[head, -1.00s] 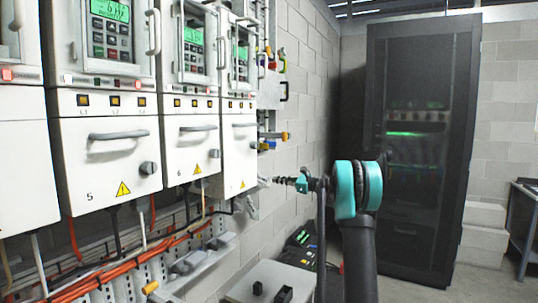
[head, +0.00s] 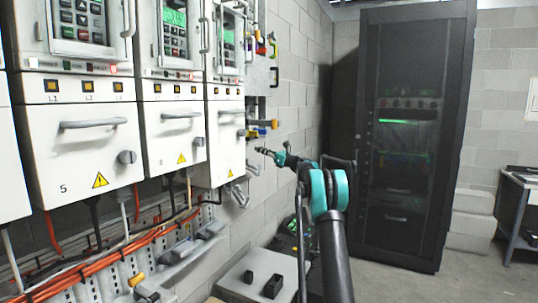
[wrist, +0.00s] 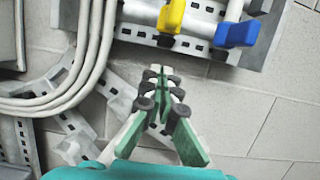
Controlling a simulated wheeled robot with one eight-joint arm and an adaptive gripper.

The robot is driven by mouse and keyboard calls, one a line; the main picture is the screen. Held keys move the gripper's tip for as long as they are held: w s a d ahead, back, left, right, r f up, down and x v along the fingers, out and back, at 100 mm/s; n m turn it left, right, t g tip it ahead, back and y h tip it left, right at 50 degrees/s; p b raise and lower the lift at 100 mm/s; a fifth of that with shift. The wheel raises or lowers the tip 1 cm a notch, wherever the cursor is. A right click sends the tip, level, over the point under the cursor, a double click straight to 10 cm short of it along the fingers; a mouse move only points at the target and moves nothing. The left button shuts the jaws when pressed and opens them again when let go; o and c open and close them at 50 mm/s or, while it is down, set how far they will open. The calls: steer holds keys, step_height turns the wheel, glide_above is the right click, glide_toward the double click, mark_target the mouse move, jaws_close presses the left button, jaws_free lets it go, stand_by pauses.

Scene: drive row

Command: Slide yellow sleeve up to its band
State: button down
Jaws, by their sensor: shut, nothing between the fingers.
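A yellow piece (wrist: 171,17), likely the sleeve, is at the top edge of the wrist view, on a bracket by pale pipes. A blue piece (wrist: 236,33) sits to its right. Its upper end is cut off, and I cannot make out a band. My gripper (wrist: 160,75) is shut and empty, below the yellow piece in the picture and apart from it. In the head view my gripper (head: 262,151) points left toward the wall, just below small yellow and blue fittings (head: 251,133) beside the last cabinet.
White drive cabinets (head: 175,140) with grey handles line the left. Orange cables (head: 95,265) run below them.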

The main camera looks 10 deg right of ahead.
mark_target(251, 133)
steer(key=shift+r, duration=2)
steer(key=shift+r, duration=0.1)
step_height(251, 133, up, 4)
steer(key=shift+r, duration=0.1)
